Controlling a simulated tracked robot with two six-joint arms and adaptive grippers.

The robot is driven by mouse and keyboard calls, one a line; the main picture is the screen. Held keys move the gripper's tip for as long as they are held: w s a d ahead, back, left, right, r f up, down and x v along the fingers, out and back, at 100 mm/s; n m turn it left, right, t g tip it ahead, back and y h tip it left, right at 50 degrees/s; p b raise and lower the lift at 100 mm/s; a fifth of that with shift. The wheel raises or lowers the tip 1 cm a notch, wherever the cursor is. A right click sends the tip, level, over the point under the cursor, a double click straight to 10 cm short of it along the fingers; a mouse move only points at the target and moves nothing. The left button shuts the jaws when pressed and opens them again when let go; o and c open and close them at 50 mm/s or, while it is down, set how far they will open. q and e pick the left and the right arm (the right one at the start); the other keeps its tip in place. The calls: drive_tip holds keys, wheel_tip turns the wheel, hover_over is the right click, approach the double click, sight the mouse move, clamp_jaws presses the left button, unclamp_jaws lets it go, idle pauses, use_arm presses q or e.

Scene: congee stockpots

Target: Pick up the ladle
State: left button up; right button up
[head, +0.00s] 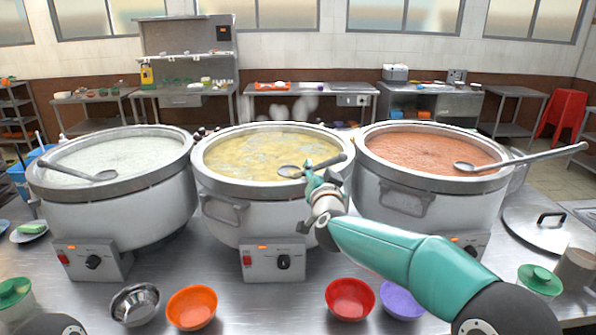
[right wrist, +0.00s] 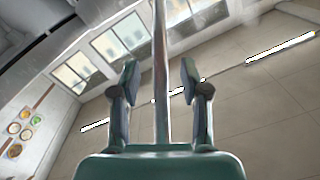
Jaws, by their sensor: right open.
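Three metal ladles rest in the large stockpots. One ladle (head: 290,171) lies across the middle pot (head: 265,190), in yellowish congee, its handle reaching right to the rim. My right gripper (head: 322,172) is at that handle in the head view. In the right wrist view my right gripper (right wrist: 158,78) is open, with a long thin metal handle (right wrist: 160,40) running between its two fingers. I see a gap on each side of it. The left ladle (head: 103,175) sits in white congee, and the right ladle (head: 464,166) in reddish congee. My left gripper is not visible.
Orange (head: 192,308), red (head: 350,299) and purple (head: 402,300) bowls and a metal bowl (head: 135,304) stand along the counter's front. A pot lid (head: 537,230) lies at the right. The left pot (head: 115,215) and right pot (head: 430,200) flank the middle one closely.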

drive_tip(key=shift+w, duration=1.15)
clamp_jaws()
